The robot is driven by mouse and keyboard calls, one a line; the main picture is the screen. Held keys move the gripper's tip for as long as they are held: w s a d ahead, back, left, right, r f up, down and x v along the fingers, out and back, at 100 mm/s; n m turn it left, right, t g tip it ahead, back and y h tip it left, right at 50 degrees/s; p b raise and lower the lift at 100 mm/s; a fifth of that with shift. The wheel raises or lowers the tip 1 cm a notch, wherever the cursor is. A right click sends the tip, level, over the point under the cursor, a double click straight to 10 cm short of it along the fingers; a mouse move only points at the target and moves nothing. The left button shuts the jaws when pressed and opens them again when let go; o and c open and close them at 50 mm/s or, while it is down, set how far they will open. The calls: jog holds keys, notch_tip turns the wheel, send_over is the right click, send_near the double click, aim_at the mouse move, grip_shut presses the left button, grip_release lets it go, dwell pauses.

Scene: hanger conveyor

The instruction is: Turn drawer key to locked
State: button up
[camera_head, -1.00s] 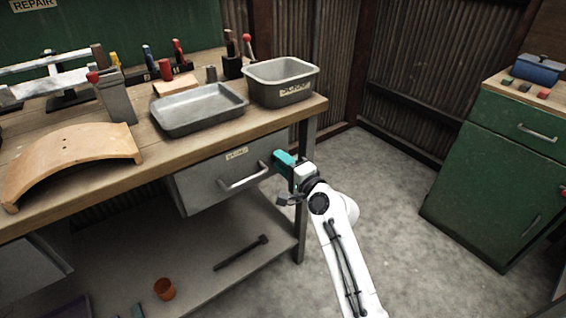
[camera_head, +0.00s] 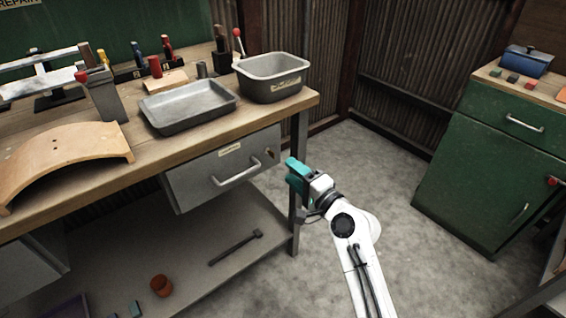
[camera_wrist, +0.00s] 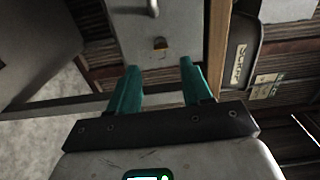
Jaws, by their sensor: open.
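The grey drawer (camera_head: 205,180) hangs under the wooden workbench, closed, with a bar handle (camera_head: 236,172) and a pale label. A small brass key (camera_head: 269,152) sits at the upper right of its front. In the wrist view the key (camera_wrist: 160,43) shows ahead of and between the teal fingers, above their tips. My gripper (camera_head: 290,170) is open and empty, to the right of the drawer front and apart from the key. In the wrist view the gripper (camera_wrist: 158,75) has a clear gap between its fingers. The key's exact angle is too small to tell.
A bench leg (camera_head: 297,200) stands behind my gripper. A grey bin (camera_head: 272,90) and a metal tray (camera_head: 188,108) stand on the bench above. A hammer (camera_head: 235,248) and an orange cup (camera_head: 161,286) lie on the lower shelf. Free floor lies right, before a green cabinet (camera_head: 480,180).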

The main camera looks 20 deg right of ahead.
jog(key=v, duration=0.2)
jog(key=shift+s+d, duration=0.1)
jog(key=shift+s, duration=0.2)
dwell(0.3)
jog(key=s+f+n+g+h, duration=0.1)
jog(key=s+f+n+g, duration=0.4)
jog(key=s+f, duration=0.5)
jog(key=s+f+n+g+h, duration=0.1)
jog(key=s+f+n+g, duration=0.5)
jog(key=s, duration=0.7)
jog(key=s+d+r+n+g+h+p, duration=0.1)
jog(key=s+d+g+h, duration=0.15)
jog(key=s, duration=0.55)
jog(key=s+d+n+g+h, duration=0.2)
jog(key=s+g, duration=0.1)
jog(key=s, duration=0.5)
notch_tip(320, 180, up, 12)
jog(key=p, duration=1.2)
jog(key=shift+y, duration=0.35)
